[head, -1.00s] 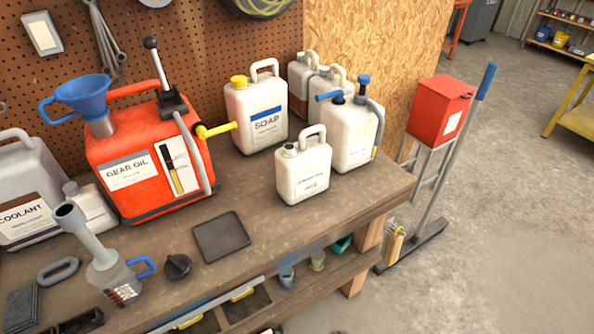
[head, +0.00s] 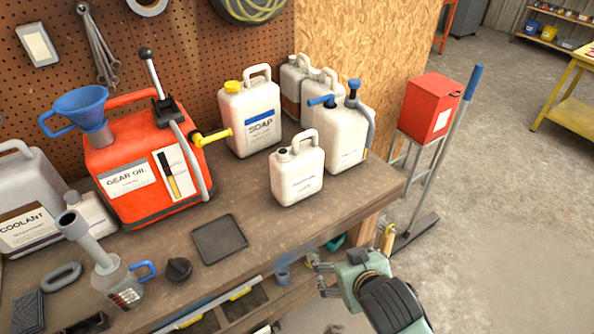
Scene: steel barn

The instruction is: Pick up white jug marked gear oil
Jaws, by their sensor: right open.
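The label reading GEAR OIL is on a red container (head: 125,190) with a blue funnel, at the left of the bench. A small white jug (head: 297,176) with a dark cap stands upright near the bench's front right; its label is too small to read. A white jug marked SOAP (head: 248,128) with a yellow cap stands behind it. Another white jug (head: 344,130) with a blue pump stands to its right, its label unreadable. My right gripper (head: 318,275) is open and empty, in front of the bench edge, below the small white jug. My left gripper is out of view.
The wooden bench (head: 270,235) has a dark tray (head: 219,238), a clear measuring jug (head: 117,285) and a coolant container (head: 30,225) on it. More pale containers stand behind the pump jug. A red box on a stand (head: 432,107) is right of the bench. Open floor lies further right.

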